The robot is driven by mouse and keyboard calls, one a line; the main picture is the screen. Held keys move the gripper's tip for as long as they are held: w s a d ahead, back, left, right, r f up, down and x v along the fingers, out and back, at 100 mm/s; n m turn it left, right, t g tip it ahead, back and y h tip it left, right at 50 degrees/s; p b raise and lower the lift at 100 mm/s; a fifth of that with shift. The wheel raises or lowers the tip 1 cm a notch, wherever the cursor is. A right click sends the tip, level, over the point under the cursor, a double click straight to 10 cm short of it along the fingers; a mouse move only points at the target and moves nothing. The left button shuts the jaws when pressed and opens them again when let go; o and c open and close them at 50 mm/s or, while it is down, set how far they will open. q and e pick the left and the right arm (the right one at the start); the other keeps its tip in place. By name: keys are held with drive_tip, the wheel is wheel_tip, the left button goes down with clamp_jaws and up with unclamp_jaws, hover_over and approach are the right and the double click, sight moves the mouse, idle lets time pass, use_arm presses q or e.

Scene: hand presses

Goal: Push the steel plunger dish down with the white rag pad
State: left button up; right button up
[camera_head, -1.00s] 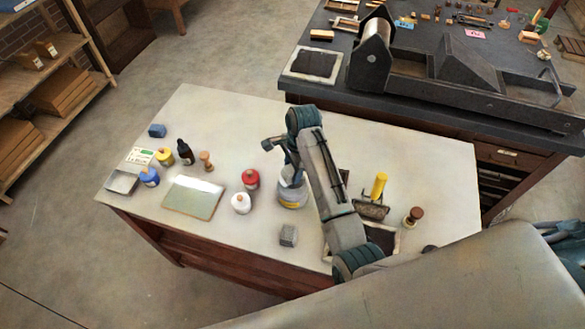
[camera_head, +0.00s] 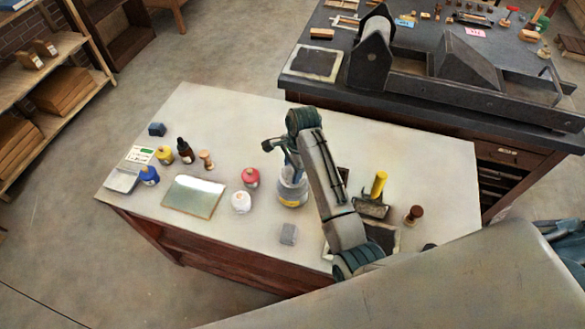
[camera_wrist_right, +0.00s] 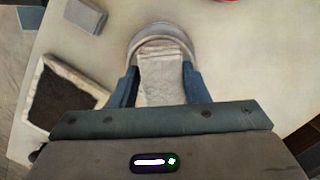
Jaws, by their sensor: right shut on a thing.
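The steel plunger dish tops a pale can with a yellow band (camera_head: 292,192) on the light table. In the right wrist view the dish (camera_wrist_right: 135,42) is a round, grey-rimmed shape. The white rag pad (camera_wrist_right: 161,80) is between the blue fingers of my right gripper (camera_wrist_right: 160,82), which is shut on it. The pad's far end lies over the dish; I cannot tell whether they touch. In the head view the right gripper (camera_head: 284,152) is above the can, and the arm hides part of it. My left gripper is not in view.
A red-topped jar (camera_head: 251,177) and a white jar (camera_head: 241,202) stand close left of the can. A grey block (camera_head: 288,234) is in front. A glass plate (camera_head: 193,197) lies left.

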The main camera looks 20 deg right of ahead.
drive_tip(key=shift+s+f, duration=0.1)
drive_tip(key=shift+f, duration=0.65)
idle(1.7)
drive_tip(key=shift+r, duration=3.6)
